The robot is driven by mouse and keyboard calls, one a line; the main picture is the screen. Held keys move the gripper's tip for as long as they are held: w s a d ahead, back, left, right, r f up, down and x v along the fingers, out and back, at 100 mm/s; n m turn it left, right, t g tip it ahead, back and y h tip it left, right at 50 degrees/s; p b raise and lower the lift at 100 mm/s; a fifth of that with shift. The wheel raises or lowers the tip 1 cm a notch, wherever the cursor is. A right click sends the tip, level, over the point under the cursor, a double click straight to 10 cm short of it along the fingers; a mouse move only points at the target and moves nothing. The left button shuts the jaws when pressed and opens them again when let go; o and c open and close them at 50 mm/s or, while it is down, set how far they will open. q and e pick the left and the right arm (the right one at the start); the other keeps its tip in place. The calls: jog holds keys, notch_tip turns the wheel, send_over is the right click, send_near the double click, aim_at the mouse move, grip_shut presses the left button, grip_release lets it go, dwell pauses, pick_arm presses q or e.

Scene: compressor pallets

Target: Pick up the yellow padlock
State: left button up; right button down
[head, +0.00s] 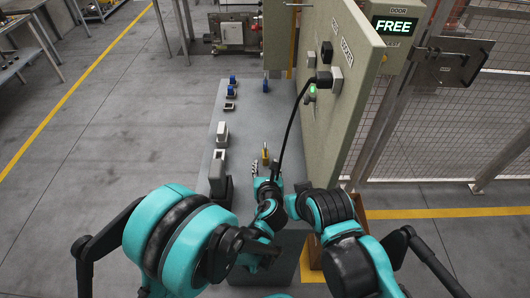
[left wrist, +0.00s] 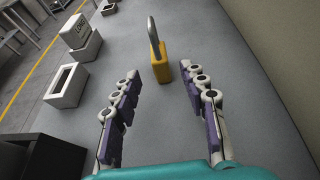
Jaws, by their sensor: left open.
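The yellow padlock (head: 265,154) stands upright on the grey bench top (head: 262,112), just ahead of my left gripper. In the left wrist view the padlock (left wrist: 162,70) has a yellow body and a tall grey shackle, and it stands ahead of the fingertips, roughly midway between them. My left gripper (left wrist: 161,82) is open and empty, with a finger on each side and a gap to the padlock. In the head view my left gripper (head: 267,172) is small and partly hidden by my own arm. My right gripper cannot be made out.
Grey and white blocks (head: 219,160) line the bench's left side; one hollow block (left wrist: 68,85) shows in the wrist view. Blue padlocks (head: 265,86) stand farther back. A panel (head: 335,60) with a hanging black cable (head: 293,115) rises along the right. The bench around the padlock is clear.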

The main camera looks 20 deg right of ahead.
aim_at(266, 159)
pick_arm(q)
jog(key=shift+w+f, duration=0.2)
jog(key=shift+w, duration=0.3)
jog(key=x, duration=0.1)
jog(key=b+x, duration=0.1)
jog(key=x, duration=0.1)
jog(key=b+x, duration=0.1)
jog(key=x, duration=0.1)
jog(key=shift+w+d+r, duration=0.2)
jog(key=shift+w+r, duration=0.05)
jog(key=shift+r, duration=0.05)
grip_shut()
